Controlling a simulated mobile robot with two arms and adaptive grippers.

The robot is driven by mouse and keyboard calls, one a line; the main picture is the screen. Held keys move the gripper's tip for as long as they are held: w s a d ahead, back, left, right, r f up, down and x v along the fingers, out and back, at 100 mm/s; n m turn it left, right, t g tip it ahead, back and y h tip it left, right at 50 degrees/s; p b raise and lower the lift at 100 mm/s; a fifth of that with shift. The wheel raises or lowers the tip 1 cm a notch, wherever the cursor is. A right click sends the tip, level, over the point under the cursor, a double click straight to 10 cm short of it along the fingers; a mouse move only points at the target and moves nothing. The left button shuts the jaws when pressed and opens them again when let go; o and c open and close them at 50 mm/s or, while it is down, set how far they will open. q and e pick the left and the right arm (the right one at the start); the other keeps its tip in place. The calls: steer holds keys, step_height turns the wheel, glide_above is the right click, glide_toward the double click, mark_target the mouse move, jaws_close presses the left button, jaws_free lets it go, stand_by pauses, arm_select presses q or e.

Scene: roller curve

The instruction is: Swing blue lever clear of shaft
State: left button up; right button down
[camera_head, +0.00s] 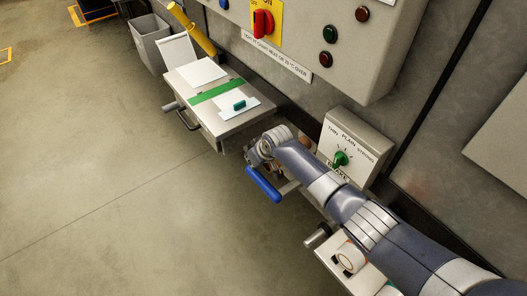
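The blue lever (264,184) is a rounded handle that sticks out from the front of the machine, below the end of my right arm. A metal bar (289,188) shows beside its lower end. My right arm comes in from the lower right and ends just above the lever. My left gripper is out of view.
A grey box with a green knob (341,159) stands right of my arm. A table (228,126) with papers and a green strip is behind the lever. A control panel (300,33) with a red switch hangs above. The floor at left is clear.

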step_height(320, 180, up, 2)
steer(key=shift+r+p, duration=0.2)
steer(key=shift+p, duration=0.4)
steer(key=shift+s+d, duration=0.15)
steer(key=shift+s, duration=0.1)
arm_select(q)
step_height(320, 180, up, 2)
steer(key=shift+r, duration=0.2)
arm_select(e)
steer(key=s+v, duration=0.1)
steer(key=v, duration=0.7)
steer(key=shift+s+d, duration=0.25)
steer(key=shift+d, duration=0.25)
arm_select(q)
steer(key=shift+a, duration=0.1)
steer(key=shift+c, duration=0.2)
arm_select(e)
steer(key=shift+f, duration=0.15)
